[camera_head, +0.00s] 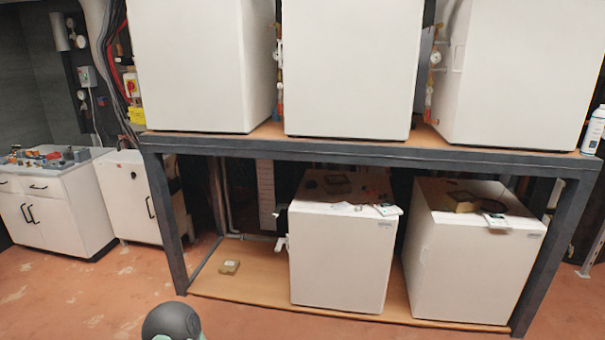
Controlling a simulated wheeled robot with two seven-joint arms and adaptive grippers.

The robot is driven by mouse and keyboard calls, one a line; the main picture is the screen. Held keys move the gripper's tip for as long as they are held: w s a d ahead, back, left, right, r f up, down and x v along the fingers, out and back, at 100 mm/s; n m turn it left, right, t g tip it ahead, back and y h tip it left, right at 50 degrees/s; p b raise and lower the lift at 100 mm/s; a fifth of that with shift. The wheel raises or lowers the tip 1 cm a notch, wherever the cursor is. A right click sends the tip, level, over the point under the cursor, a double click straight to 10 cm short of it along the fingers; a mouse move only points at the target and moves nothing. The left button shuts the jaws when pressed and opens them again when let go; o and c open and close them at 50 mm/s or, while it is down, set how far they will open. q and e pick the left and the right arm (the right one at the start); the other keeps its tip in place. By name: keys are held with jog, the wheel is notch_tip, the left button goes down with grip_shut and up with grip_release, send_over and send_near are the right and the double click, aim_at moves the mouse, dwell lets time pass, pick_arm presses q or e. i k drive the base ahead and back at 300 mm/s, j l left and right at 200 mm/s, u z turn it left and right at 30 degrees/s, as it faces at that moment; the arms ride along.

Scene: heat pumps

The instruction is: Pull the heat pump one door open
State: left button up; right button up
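Several white box-shaped heat pumps stand on a dark metal rack. Three are on the upper shelf: left (195,62), middle (347,65) and right (522,75). Two are on the lower shelf: one near the middle (338,258) and one at the right (465,265). Their plain front faces look shut, and I see no handle on them. I cannot tell which one is number one. Neither of my grippers is in view. A dark rounded part of mine shows at the bottom edge.
The rack's dark front beam (360,151) and legs frame the lower shelf. A small box (229,267) lies on its bare left part. White cabinets with dark handles (48,215) stand at the left. The reddish floor in front is clear.

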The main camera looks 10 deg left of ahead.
aim_at(188, 54)
jog(key=i+j, duration=0.15)
jog(key=j, duration=0.2)
jog(key=i+j, duration=0.15)
jog(key=j, duration=0.25)
jog(key=i+j, duration=0.15)
jog(key=j, duration=0.2)
jog(key=i+j, duration=0.15)
jog(key=j, duration=0.25)
jog(key=i+j, duration=0.15)
jog(key=j, duration=0.2)
jog(key=i+j, duration=0.2)
jog(key=j, duration=0.15)
jog(key=i+j, duration=0.15)
jog(key=j, duration=0.25)
jog(key=i+j, duration=0.15)
jog(key=j, duration=0.2)
